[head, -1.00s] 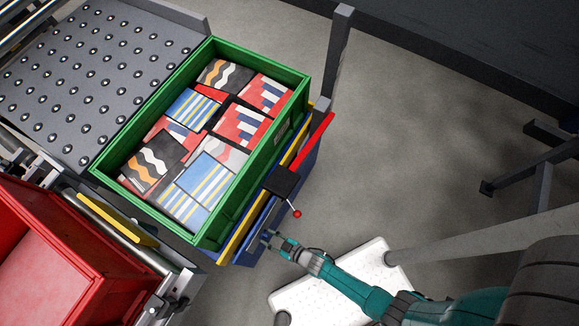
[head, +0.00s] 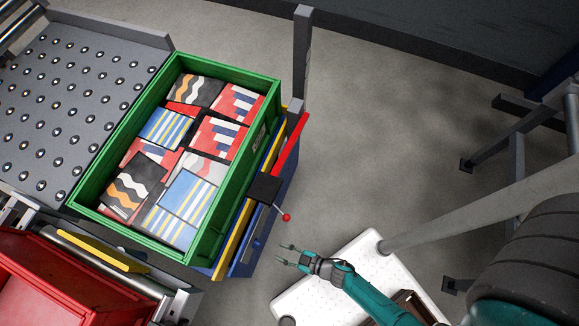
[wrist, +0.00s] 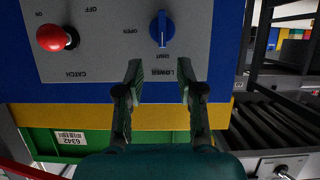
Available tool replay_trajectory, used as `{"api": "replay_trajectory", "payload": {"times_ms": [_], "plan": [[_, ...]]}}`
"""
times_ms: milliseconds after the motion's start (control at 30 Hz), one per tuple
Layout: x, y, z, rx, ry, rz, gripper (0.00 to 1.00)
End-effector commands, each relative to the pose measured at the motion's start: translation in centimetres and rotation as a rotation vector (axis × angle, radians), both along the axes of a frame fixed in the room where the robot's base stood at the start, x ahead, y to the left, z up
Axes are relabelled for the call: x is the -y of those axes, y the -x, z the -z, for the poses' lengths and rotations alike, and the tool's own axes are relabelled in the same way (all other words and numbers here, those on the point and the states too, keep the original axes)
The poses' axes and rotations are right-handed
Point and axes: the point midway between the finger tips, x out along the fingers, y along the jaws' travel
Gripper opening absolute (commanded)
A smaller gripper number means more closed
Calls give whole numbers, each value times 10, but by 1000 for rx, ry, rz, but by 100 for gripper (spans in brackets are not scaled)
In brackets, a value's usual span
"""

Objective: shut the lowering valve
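The lowering valve is a blue knob (wrist: 162,29) on a grey panel (wrist: 105,60), seen upside down in the wrist view. The words OPEN, SHUT and LOWER are printed around it. Its grip bar stands upright in the picture, in line with the word SHUT; OPEN is to its left. My gripper (wrist: 160,72) is open and empty, its two fingers just below the knob in the picture and apart from it. In the head view my gripper (head: 281,255) is beside the blue side (head: 250,246) of the stand; the knob is hidden there.
A red ball knob marked CATCH (wrist: 57,38) is left of the valve; a red-tipped lever (head: 286,217) sticks out near my gripper. A green tote (head: 225,205) of patterned boxes sits above the stand.

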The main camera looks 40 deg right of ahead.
Motion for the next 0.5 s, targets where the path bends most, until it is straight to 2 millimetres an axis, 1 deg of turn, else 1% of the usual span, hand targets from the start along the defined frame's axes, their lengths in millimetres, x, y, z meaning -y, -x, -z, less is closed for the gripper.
{"api": "replay_trajectory", "payload": {"times_ms": [200,500], "plan": [[6,6,-4,3,1,6,38],[9,15,-6,-6,0,1,38]]}}
